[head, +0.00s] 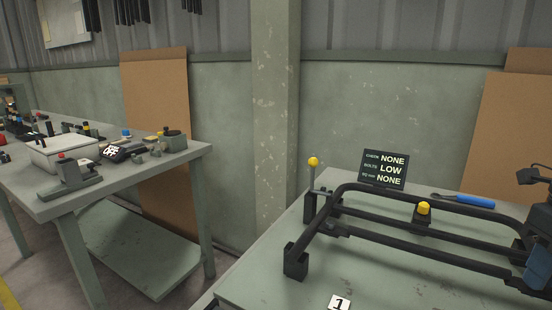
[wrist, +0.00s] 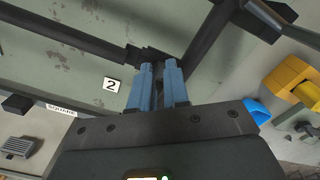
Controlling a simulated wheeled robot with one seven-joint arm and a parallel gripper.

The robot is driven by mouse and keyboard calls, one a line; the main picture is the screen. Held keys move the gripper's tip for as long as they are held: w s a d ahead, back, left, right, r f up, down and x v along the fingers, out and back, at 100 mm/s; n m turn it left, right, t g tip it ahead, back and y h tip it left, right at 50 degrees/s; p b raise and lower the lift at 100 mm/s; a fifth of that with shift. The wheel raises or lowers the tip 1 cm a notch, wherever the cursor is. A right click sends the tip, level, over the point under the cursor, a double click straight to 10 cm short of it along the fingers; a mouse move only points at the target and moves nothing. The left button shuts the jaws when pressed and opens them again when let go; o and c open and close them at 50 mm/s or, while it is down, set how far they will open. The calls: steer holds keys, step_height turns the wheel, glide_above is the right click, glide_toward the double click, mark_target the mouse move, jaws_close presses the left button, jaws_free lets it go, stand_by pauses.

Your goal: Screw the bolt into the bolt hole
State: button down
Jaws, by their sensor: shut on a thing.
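The black tubular lounger frame (head: 395,237) lies on the green bench at the right in the head view. My gripper (head: 537,272) is at the right edge there, low by the frame's right end. In the wrist view its blue fingers (wrist: 159,85) are close together around a narrow dark piece, apparently the bolt, mostly hidden between them. The fingertips are at a dark bracket (wrist: 150,55) where frame tubes meet. The bolt hole is not visible, and I cannot tell how deep the piece sits.
A sign (head: 384,169) reads "BOLTS LOW". A blue-handled tool (head: 474,201) lies behind the frame. A yellow-topped post (head: 313,162) and a yellow knob (head: 424,208) stand up from it. A cluttered bench (head: 110,180) stands left.

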steer(key=shift+m, duration=0.3)
steer(key=c, duration=1)
jaws_free()
steer(key=shift+c, duration=0.2)
